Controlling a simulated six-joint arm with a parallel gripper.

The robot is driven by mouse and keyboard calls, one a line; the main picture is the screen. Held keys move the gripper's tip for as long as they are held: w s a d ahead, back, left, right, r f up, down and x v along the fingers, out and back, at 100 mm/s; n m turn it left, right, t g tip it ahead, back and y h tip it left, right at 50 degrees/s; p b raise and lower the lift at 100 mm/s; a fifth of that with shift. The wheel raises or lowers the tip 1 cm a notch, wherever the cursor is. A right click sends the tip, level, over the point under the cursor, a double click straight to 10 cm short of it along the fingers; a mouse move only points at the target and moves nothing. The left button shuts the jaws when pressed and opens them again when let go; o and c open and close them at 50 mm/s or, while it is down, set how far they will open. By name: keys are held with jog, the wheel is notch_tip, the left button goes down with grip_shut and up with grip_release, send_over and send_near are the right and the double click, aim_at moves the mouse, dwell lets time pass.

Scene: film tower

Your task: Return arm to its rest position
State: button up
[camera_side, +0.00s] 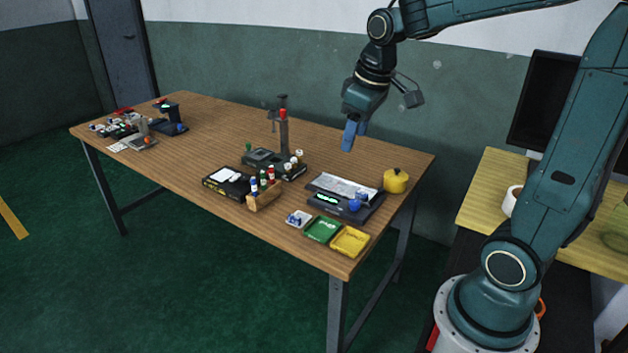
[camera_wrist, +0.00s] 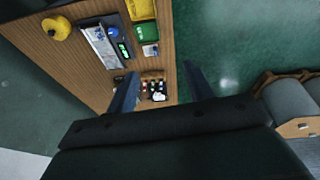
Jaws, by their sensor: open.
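My gripper (camera_side: 353,136) hangs above the far right part of the wooden table (camera_side: 200,130), pointing down and clear of everything on it. In the wrist view its two fingers (camera_wrist: 158,92) stand well apart with nothing held between them. My arm is raised and reaches in from the right in the side view.
Below are a yellow pot (camera_side: 396,181), a black scale (camera_side: 345,205), a green tray (camera_side: 322,229), a yellow tray (camera_side: 350,241) and a wooden bottle rack (camera_side: 265,196). A stand with a red top (camera_side: 283,135) rises mid-table. A monitor (camera_side: 541,100) is at right.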

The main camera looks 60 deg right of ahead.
jog(key=s+a+t, duration=0.1)
jog(key=s+a, duration=0.3)
jog(key=s, duration=0.3)
jog(key=s+a+m+t, duration=0.1)
jog(key=s+a, duration=0.4)
jog(key=s, duration=0.2)
jog(key=shift+s+r+t+y, duration=0.15)
jog(key=shift+r+t+y, duration=0.2)
jog(key=shift+t+y, duration=0.05)
